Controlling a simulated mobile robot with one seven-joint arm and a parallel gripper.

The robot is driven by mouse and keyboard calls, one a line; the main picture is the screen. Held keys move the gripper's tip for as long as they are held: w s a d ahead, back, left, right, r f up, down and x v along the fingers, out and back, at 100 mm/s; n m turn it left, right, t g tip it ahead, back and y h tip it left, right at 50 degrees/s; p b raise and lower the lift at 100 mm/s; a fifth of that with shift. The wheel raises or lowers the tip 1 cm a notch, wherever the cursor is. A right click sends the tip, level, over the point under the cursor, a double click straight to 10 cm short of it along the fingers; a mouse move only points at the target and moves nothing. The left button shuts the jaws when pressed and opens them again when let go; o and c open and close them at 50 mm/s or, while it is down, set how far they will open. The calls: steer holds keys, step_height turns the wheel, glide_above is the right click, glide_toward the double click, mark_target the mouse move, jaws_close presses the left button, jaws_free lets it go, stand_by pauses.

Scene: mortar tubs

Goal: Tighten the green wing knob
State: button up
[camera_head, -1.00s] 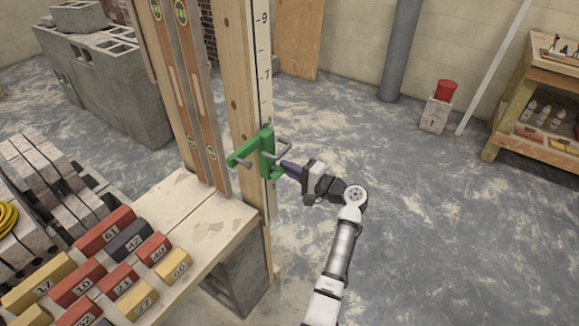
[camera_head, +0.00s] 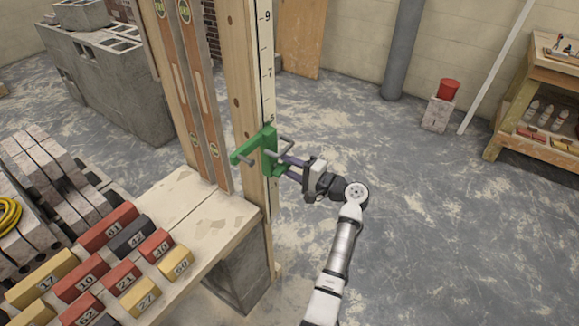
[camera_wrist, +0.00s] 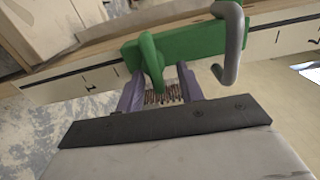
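A green bracket (camera_head: 266,150) with grey bars is fixed on the wooden post, which carries a number scale. In the wrist view its green body (camera_wrist: 195,42) runs across the top, with a bent grey handle (camera_wrist: 233,45) at right. The green wing knob (camera_wrist: 152,65) hangs below the bracket, between the two purple fingers of my gripper (camera_wrist: 158,80). The fingers are apart; a gap shows between the knob and the right finger, while contact at the left finger is unclear. In the head view my gripper (camera_head: 284,167) reaches the bracket from the right; the knob is hard to make out there.
A bench (camera_head: 218,222) with numbered red, yellow and dark blocks lies at lower left. Two spirit levels (camera_head: 197,90) stand against wood left of the post (camera_head: 243,80). Grey blocks (camera_head: 110,75) stand behind. Floor right of my arm is clear up to the shelf (camera_head: 535,105).

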steer(key=b+v, duration=0.4)
steer(key=v, duration=0.9)
steer(key=shift+s+d, duration=0.25)
